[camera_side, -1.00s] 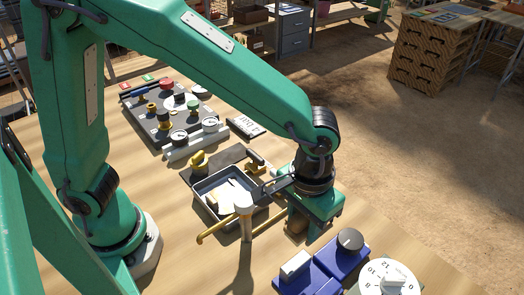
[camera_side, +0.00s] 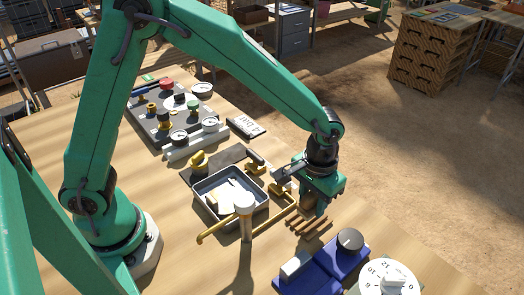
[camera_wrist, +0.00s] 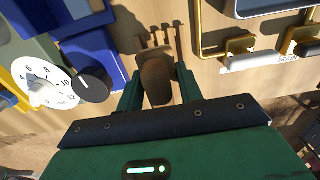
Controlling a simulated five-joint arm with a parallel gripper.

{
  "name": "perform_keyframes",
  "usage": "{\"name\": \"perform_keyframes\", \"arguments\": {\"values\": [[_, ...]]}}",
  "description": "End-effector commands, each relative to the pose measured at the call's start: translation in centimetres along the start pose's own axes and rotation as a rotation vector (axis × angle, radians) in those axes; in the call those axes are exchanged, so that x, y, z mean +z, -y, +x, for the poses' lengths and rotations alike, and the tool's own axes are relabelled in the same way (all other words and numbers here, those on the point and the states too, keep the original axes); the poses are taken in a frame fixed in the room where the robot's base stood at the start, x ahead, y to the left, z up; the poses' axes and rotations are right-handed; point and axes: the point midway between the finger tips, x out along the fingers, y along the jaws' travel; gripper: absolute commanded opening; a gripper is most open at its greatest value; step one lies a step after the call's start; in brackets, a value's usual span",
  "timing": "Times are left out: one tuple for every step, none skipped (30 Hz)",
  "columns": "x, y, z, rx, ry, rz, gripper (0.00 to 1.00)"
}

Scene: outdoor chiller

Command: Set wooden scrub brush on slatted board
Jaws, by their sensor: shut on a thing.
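The wooden scrub brush (camera_wrist: 157,82) is a brown rounded block between my gripper's two green fingers (camera_wrist: 157,88) in the wrist view. In the side view, my gripper (camera_side: 312,203) is shut on the brush, which is mostly hidden by the fingers. The slatted board (camera_side: 312,224) lies on the table just below and in front of the gripper, with several thin brown slats. Its slat ends (camera_wrist: 152,40) show beyond the brush in the wrist view. The brush appears above the board; I cannot tell whether they touch.
A blue box with a black knob (camera_side: 349,240) and a white dial (camera_side: 388,280) stand in front. A gauge panel (camera_side: 165,135) is at the back. The table's right edge is close by.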

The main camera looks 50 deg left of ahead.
Motion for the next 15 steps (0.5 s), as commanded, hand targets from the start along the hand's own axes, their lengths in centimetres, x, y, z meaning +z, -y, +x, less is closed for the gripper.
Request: {"name": "perform_keyframes", "arguments": {"values": [[-0.4,0.2,0.3,0.0,0.0,-0.001,0.18],[-0.6,0.4,0.4,0.0,0.0,0.0,0.18],[-0.7,0.5,0.5,0.0,0.0,0.0,0.18],[-0.8,0.5,0.6,0.0,0.0,0.0,0.18],[-0.9,0.6,0.6,0.0,-0.001,0.0,0.18],[-0.9,0.6,0.6,0.001,-0.001,0.0,0.18],[-0.9,0.6,0.6,0.001,-0.001,0.001,0.18],[-0.9,0.6,0.6,0.001,-0.001,0.001,0.18],[-0.9,0.6,0.6,0.001,-0.001,0.001,0.18],[-0.9,0.6,0.7,0.0,-0.001,0.001,0.18],[-0.9,0.6,0.8,0.0,0.0,0.001,0.18],[-0.9,0.6,1.0,0.0,0.0,0.001,0.18],[-0.9,0.6,1.2,-0.001,0.001,0.001,0.18],[-0.9,0.6,1.4,-0.001,0.002,0.001,0.18],[-0.8,0.6,1.9,-0.002,0.003,0.001,0.18]]}}
